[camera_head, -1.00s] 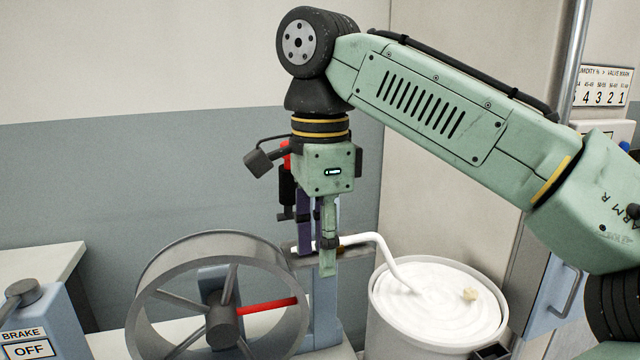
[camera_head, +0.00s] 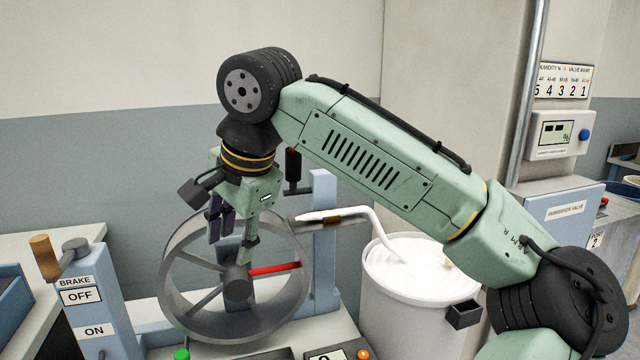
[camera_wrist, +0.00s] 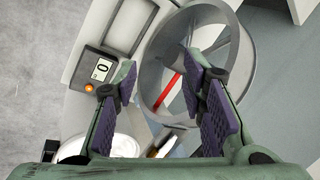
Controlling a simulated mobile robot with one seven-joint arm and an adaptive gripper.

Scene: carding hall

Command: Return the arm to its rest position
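My gripper (camera_head: 232,228) hangs from my green arm in front of the large grey spoked wheel (camera_head: 172,262) in the head view. In the wrist view my gripper (camera_wrist: 165,95) has its two purple-padded fingers spread wide apart with nothing between them. The wheel also shows beyond the fingers in the wrist view (camera_wrist: 243,62), with its red spoke (camera_wrist: 168,92). My arm is bent, with its elbow raised above the wheel. The far side of the wheel's hub is hidden.
A white bin (camera_head: 400,310) holds coiled white sliver at the right of the wheel. A brake box (camera_head: 92,300) with a wooden-knobbed lever stands at left. A counter box (camera_wrist: 100,72) reading 0 has an orange button. A humidifier valve cabinet (camera_head: 560,212) stands at right.

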